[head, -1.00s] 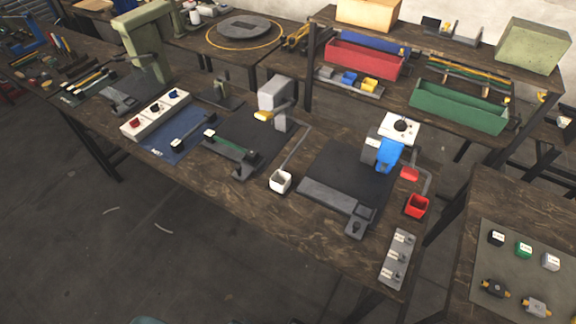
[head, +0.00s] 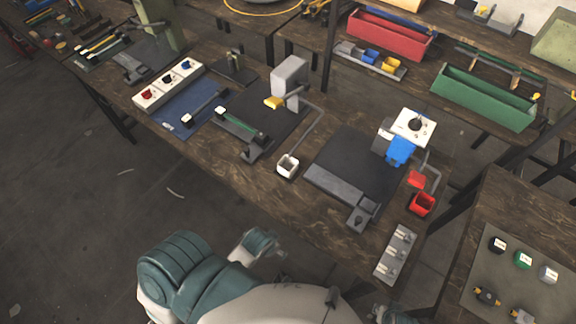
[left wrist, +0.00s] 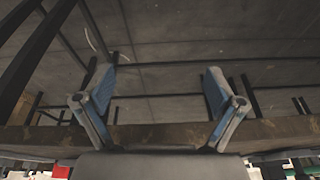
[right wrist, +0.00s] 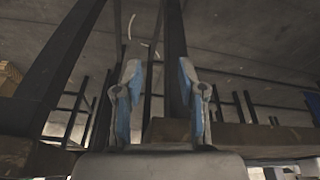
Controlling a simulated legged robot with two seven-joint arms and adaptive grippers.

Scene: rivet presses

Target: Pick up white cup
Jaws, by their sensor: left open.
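The white cup (head: 288,165) is a small square open container near the front edge of the workbench. A thin grey arm links it to the grey press (head: 290,74) behind it. My left gripper (left wrist: 161,85) is open and empty in the left wrist view, its blue-grey fingers wide apart. My right gripper (right wrist: 159,90) is open and empty in the right wrist view, its fingers closer together. Neither wrist view shows the white cup. The head view does not clearly show either gripper's fingers.
The workbench (head: 232,160) has a dark mat right of the cup with a grey fixture (head: 335,185). A red cup (head: 422,205) stands beside the blue and white press (head: 402,148). A labelled grey block (head: 396,254) lies at the front right. Floor is clear at left.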

